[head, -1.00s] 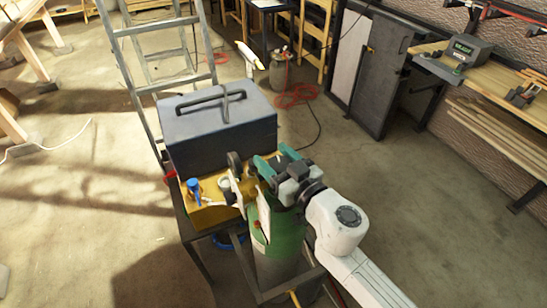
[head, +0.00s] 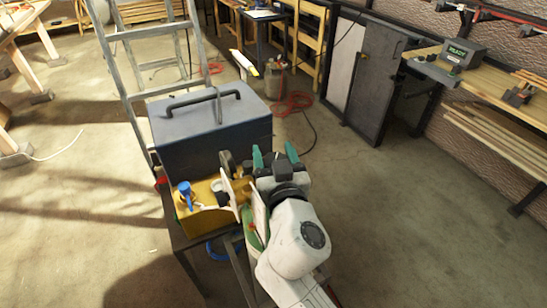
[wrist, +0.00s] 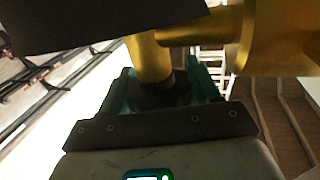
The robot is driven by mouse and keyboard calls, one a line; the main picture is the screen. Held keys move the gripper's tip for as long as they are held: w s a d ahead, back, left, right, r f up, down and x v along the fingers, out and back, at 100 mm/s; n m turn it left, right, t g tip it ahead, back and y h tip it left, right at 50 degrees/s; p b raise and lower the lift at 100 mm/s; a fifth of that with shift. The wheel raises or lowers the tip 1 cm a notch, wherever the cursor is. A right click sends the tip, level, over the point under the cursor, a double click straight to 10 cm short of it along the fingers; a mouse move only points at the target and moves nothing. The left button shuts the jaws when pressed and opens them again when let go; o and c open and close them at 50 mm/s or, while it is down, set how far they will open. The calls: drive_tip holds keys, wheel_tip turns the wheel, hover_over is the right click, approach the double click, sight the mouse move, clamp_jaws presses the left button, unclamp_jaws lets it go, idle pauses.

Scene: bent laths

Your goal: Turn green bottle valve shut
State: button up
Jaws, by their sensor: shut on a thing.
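The green bottle (head: 252,240) stands at the front of the bench, mostly hidden behind my arm. Its top and valve are hidden in the head view. My gripper (head: 274,158) is over the bottle top, with its teal fingers pointing away from me. In the wrist view, the teal fingers of my gripper (wrist: 160,82) are shut on a dark knob (wrist: 158,92) at the end of a brass valve stem (wrist: 150,58). A thicker brass body (wrist: 250,38) lies to the right, and a dark flat part covers the upper left.
A blue-grey toolbox (head: 212,135) and a yellow box (head: 203,216) with a blue-topped fitting (head: 185,190) stand left of my gripper. A ladder (head: 150,60) is behind. A workbench (head: 490,85) runs along the right wall.

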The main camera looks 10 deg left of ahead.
drive_tip(key=shift+r, duration=0.1)
idle(0.3)
drive_tip(key=o, duration=1)
drive_tip(key=shift+c, duration=0.2)
drive_tip(key=shift+r+n+g+y+p, duration=0.1)
drive_tip(key=shift+n+g+y+p, duration=0.3)
drive_tip(key=shift+y+p, duration=0.55)
